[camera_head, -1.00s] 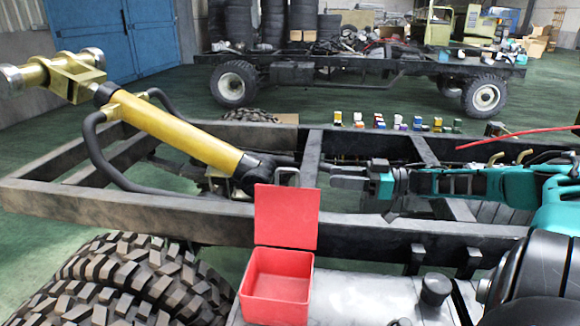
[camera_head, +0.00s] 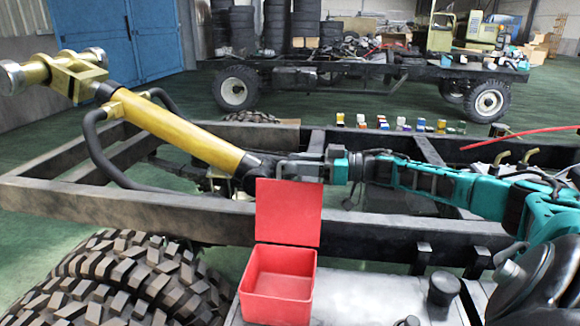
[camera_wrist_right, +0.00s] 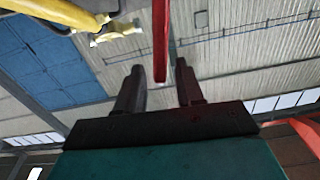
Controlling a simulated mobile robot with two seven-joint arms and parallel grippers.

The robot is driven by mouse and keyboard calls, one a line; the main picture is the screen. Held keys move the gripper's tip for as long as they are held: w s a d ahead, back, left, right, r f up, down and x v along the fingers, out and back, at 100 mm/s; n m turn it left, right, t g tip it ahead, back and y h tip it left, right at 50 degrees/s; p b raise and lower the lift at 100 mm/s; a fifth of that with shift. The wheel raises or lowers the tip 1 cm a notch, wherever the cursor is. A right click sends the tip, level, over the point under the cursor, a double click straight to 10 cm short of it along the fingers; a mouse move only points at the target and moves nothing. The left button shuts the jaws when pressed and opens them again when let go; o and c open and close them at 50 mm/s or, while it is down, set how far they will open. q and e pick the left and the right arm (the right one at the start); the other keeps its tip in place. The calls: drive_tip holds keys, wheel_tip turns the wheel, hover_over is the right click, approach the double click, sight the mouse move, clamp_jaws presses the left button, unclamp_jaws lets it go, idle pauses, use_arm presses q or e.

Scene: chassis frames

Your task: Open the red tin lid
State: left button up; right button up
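The red tin (camera_head: 278,285) sits on a silvery surface beside the frame rail. Its red lid (camera_head: 288,212) stands upright at the back, and the inside of the tin shows empty. My right gripper (camera_head: 292,170) is just behind and above the lid's top edge, its arm coming from the right. In the right wrist view its two fingers (camera_wrist_right: 160,77) stand apart. The thin red lid (camera_wrist_right: 160,35) shows edge-on there, in line with the gap between the fingers. I cannot tell whether they touch it. My left gripper is not in view.
A yellow cylinder (camera_head: 180,130) with a black hose slants across the dark chassis frame (camera_head: 130,205), close to the right gripper. Large tires (camera_head: 130,280) stand left of the tin. A black cap (camera_head: 443,288) rises to its right. Small coloured items lie on the floor behind.

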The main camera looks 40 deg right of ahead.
drive_tip(key=shift+x, duration=1.1)
clamp_jaws()
